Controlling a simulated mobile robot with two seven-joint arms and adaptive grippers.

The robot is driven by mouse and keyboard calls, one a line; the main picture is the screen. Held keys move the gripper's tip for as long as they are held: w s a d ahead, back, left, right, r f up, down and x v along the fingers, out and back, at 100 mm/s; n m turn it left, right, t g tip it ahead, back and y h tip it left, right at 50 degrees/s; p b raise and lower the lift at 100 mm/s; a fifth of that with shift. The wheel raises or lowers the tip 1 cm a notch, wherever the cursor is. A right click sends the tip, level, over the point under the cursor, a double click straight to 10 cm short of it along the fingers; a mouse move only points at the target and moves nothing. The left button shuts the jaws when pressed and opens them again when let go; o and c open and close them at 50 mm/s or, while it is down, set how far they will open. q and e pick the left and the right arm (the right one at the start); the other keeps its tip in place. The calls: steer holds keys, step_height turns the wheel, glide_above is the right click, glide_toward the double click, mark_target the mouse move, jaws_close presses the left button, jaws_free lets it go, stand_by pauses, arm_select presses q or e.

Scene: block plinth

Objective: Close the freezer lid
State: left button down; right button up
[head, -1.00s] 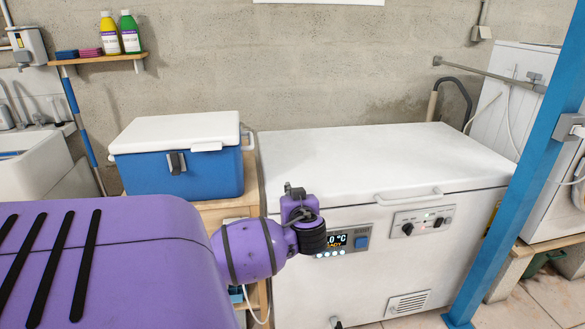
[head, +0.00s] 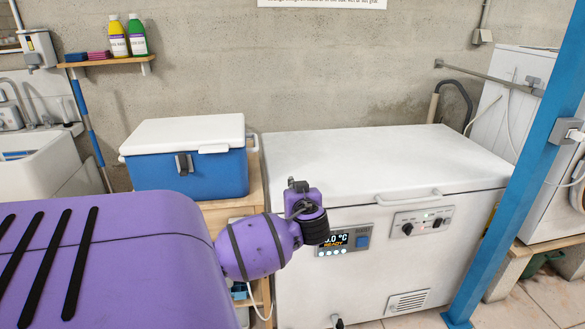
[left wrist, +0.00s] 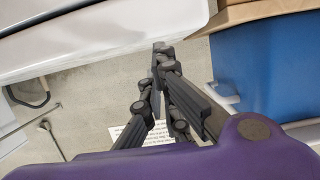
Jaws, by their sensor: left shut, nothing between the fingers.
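The chest freezer (head: 345,290) is white and stands against the back wall. Its white lid (head: 390,165) lies flat on the body, with no open gap visible along the front edge in the head view. A white handle (head: 410,195) is at the lid's front. My purple left arm reaches in front of the freezer's left front corner; its fingers cannot be made out in the head view. In the left wrist view my left gripper (left wrist: 158,62) is shut and empty. Its fingertips are close to the white lid (left wrist: 85,45); contact cannot be told. My right gripper is not in view.
A blue cooler (head: 205,172) with a white lid sits on a wooden stand just left of the freezer. A blue post (head: 512,200) rises at the freezer's right front. A shelf (head: 105,62) with bottles is on the wall.

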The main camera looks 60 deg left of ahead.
arm_select(q)
steer(key=s+d+f+b, duration=0.1)
steer(key=s+d+f, duration=0.1)
steer(key=d, duration=0.6)
steer(key=shift+s+d+f, duration=0.35)
steer(key=shift+s+d, duration=0.05)
steer(key=shift+s, duration=0.45)
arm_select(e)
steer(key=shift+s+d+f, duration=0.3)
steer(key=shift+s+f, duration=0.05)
